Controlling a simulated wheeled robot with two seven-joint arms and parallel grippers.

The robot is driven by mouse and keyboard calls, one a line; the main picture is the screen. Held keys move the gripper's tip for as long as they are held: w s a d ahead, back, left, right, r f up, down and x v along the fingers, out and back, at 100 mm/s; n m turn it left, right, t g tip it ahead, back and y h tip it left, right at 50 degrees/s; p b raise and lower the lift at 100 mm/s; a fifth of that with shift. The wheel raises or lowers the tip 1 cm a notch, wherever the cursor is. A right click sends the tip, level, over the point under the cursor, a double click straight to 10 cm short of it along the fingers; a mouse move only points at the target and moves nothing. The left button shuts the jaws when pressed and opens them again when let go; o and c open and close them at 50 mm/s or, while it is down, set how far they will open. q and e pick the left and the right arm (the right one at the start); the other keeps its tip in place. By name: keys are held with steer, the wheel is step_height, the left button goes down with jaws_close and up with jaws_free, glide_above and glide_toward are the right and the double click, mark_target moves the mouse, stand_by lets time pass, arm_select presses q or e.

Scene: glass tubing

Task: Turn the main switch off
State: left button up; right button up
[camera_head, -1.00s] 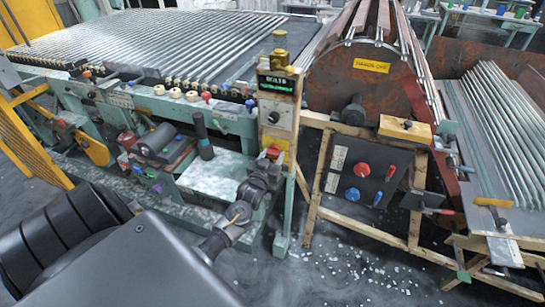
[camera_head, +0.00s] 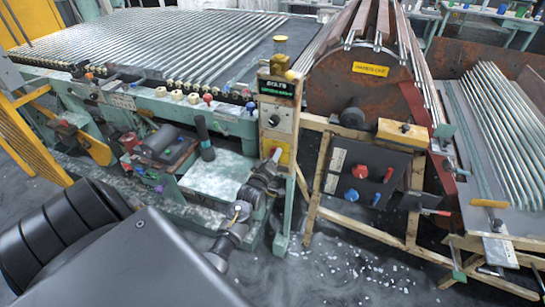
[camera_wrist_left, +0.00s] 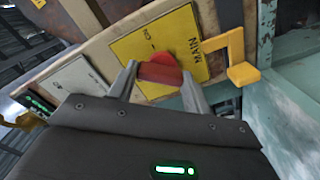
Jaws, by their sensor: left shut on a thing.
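The main switch is a red knob (camera_wrist_left: 161,71) on a yellow plate (camera_wrist_left: 160,40) lettered MAIN in the left wrist view. My left gripper (camera_wrist_left: 160,76) has one finger on each side of the knob and is shut on it. In the head view my left gripper (camera_head: 274,157) reaches the yellow plate (camera_head: 283,150) on the wooden control post (camera_head: 264,130). There the fingers largely hide the knob. The knob's exact setting cannot be read. My right gripper is not in view.
A yellow bracket (camera_wrist_left: 236,62) sticks out beside the plate in the left wrist view. A dark panel with red and blue knobs (camera_head: 360,171) stands to the right of the post. A green machine bench (camera_head: 215,178) lies to its left.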

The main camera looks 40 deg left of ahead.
arm_select(q)
steer(key=shift+n+p, duration=1.05)
steer(key=shift+n, duration=2.65)
steer(key=shift+a, duration=0.1)
steer(key=o, duration=1)
